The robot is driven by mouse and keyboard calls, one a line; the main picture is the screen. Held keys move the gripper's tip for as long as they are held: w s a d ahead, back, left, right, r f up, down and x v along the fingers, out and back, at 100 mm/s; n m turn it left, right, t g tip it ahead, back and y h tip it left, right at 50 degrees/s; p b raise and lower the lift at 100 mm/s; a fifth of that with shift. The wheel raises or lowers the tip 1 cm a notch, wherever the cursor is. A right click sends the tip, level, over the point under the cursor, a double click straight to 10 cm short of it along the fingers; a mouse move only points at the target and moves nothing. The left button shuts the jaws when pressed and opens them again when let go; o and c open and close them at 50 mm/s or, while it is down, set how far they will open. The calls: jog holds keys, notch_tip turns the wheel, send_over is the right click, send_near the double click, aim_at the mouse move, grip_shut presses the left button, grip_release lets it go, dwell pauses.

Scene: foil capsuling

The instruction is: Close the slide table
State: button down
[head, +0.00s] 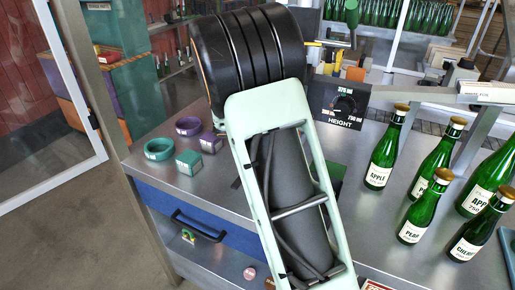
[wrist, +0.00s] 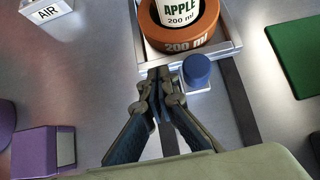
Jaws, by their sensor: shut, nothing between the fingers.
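The slide table (wrist: 232,30) shows at the top of the wrist view as a pale metal tray on dark rails (wrist: 238,100). A blue round knob (wrist: 197,70) stands at its near edge. An orange-brown ring marked 200 ml (wrist: 188,44) sits in the tray, with a bottle labelled APPLE 200 ml (wrist: 182,12) in it. My gripper (wrist: 165,78) is shut and empty, its tips just left of the knob and close to the tray's near edge. I cannot tell whether it touches either. In the head view my arm hides the slide table and gripper.
A white AIR block (wrist: 46,10), a purple box (wrist: 42,152) and a green pad (wrist: 295,55) lie around the slide. In the head view, several green bottles (head: 383,155) stand at right, and rings and a teal box (head: 188,163) at left.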

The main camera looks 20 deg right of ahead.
jog(key=shift+w+d+r, duration=0.1)
jog(key=shift+w+d, duration=0.35)
jog(key=shift+d, duration=0.05)
dwell(0.3)
